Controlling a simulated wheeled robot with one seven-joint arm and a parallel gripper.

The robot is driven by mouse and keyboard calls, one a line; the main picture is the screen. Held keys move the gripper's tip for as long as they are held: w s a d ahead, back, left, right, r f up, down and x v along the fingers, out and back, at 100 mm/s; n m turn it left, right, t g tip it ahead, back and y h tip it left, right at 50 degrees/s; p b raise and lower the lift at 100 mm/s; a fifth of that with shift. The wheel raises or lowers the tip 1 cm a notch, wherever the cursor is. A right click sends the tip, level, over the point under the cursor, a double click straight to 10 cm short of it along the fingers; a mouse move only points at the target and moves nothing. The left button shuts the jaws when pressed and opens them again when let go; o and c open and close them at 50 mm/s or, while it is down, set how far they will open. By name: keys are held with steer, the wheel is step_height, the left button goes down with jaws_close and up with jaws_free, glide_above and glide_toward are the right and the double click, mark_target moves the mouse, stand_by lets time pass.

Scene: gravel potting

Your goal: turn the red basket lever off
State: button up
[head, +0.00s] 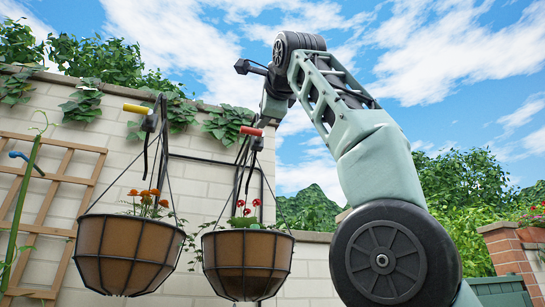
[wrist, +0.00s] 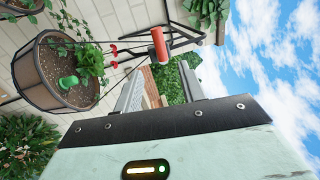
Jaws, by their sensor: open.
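The red lever (head: 251,131) is a short red handle on a dark valve above the right hanging basket (head: 247,265). In the head view it lies nearly level, pointing left. In the wrist view the red lever (wrist: 158,45) is just beyond my fingertips, roughly in line with the gap between them. My gripper (wrist: 160,75) is open and empty, its two fingers apart on either side of that gap. No contact with the lever shows. In the head view my gripper is hard to make out beside the wall top. The basket (wrist: 35,85) with soil and plants is at left in the wrist view.
A yellow lever (head: 137,109) sits above the left hanging basket (head: 130,250). Thin hanger wires and a dark wall bracket (head: 200,160) surround the levers. The block wall (head: 50,95) is behind, with a trellis (head: 85,185) at left. Open sky lies to the right.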

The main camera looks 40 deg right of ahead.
steer(key=b+v, duration=0.1)
steer(key=v, duration=0.5)
steer(key=shift+s, duration=0.3)
steer(key=shift+a, duration=0.1)
